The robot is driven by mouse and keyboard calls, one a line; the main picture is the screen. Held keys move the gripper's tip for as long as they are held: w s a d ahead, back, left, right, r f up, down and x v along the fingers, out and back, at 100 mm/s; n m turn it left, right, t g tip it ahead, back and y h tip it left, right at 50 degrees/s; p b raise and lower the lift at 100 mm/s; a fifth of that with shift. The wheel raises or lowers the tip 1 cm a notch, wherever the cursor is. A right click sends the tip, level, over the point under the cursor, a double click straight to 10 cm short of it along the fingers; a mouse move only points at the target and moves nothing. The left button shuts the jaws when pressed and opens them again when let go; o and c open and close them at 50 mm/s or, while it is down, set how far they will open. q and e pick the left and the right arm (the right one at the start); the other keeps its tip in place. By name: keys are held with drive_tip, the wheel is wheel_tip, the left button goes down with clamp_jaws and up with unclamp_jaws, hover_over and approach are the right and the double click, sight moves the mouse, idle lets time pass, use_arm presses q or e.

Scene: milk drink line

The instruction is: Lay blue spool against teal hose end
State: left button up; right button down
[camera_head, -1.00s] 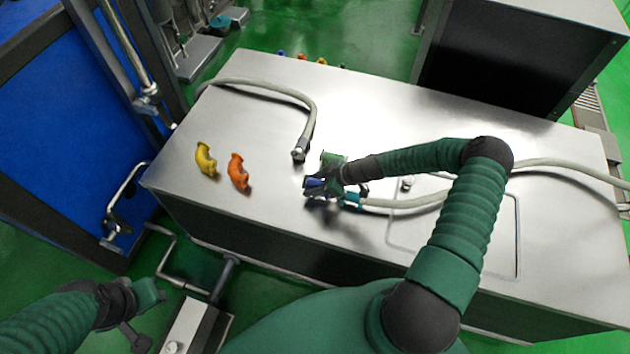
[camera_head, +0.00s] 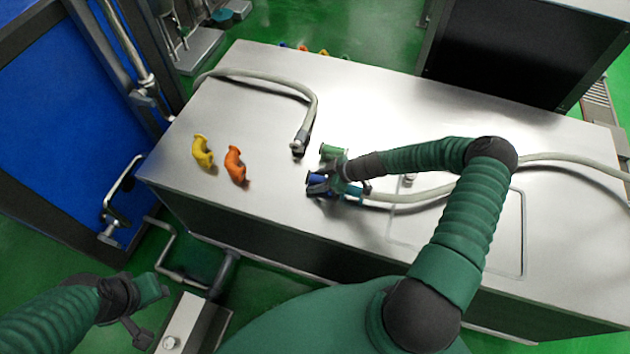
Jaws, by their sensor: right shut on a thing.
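The blue spool (camera_head: 316,179) is in the jaws of my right gripper (camera_head: 320,186), low over the steel table top, partly hidden by the fingers. The teal hose end (camera_head: 353,190) is just to the right of the blue spool, at the tip of a pale hose. The gripper partly covers the gap, so I cannot tell whether spool and hose end touch. My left gripper (camera_head: 150,298) is at the lower left, away from the table; its jaws are unclear.
A green spool (camera_head: 332,152) stands just behind my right gripper. A second pale hose with a metal end (camera_head: 298,146) lies behind it. The front left of the table top (camera_head: 260,210) is clear.

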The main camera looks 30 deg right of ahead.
drive_tip(key=c, duration=0.8)
unclamp_jaws()
drive_tip(key=shift+d+f, duration=0.1)
drive_tip(key=shift+d, duration=0.2)
drive_tip(key=shift+c, duration=0.2)
drive_tip(key=shift+o, duration=0.9)
drive_tip(key=shift+a, duration=0.4)
drive_tip(key=v, duration=1.6)
drive_tip(key=shift+s+r, duration=0.2)
drive_tip(key=shift+r, duration=0.1)
drive_tip(key=shift+d, duration=0.15)
drive_tip(key=shift+d, duration=0.1)
